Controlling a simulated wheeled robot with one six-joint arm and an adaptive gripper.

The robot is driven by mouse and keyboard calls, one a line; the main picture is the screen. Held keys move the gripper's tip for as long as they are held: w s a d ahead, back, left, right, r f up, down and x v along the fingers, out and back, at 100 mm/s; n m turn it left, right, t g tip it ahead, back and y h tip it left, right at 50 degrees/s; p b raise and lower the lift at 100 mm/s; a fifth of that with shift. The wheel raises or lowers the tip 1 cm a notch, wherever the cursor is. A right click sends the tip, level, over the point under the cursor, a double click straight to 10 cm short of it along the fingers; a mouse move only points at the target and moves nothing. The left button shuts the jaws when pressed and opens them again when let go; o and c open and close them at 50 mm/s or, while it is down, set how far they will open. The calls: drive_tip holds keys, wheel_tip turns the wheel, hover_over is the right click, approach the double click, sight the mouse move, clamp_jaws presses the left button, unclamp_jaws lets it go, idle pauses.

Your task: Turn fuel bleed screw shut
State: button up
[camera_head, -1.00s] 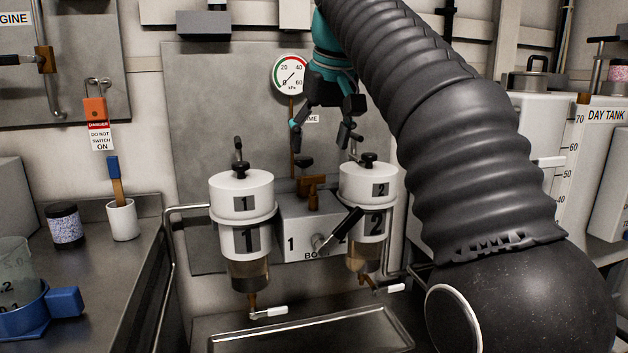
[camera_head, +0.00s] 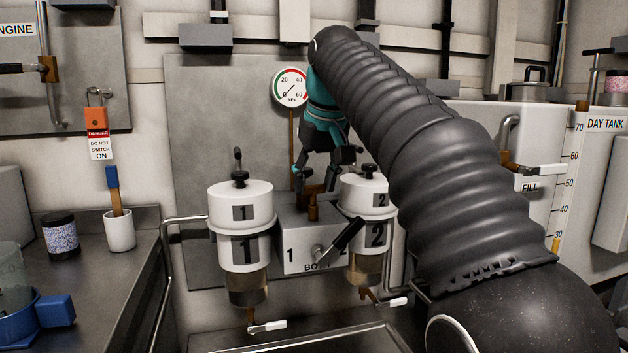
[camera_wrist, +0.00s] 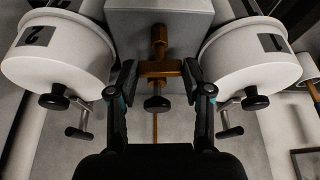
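The bleed screw, a black knob (camera_wrist: 157,103) on a brass fitting (camera_wrist: 160,68), shows in the wrist view between my fingers. The fitting is mounted on the grey block between the two white filter housings. My gripper (camera_wrist: 159,80) is open, with one finger on each side of the fitting and visible gaps to the knob. In the head view my gripper (camera_head: 316,186) points down above the brass fitting (camera_head: 313,208), and its fingers hide the knob.
White filter housing 1 (camera_head: 240,205) stands left of my gripper and filter housing 2 (camera_head: 367,190) close on its right, each with a black top knob. A black-handled lever (camera_head: 347,234) is on the block front. A pressure gauge (camera_head: 291,88) is on the panel behind.

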drive_tip(key=c, duration=0.3)
drive_tip(key=shift+r+m+p, duration=0.1)
drive_tip(key=shift+m+p, duration=0.2)
drive_tip(key=shift+p, duration=0.25)
drive_tip(key=shift+m, duration=0.3)
drive_tip(key=o, duration=1.2)
drive_tip(key=shift+c, duration=0.2)
drive_tip(key=a+v, duration=0.1)
drive_tip(key=v, duration=0.6)
drive_tip(key=shift+d, duration=0.3)
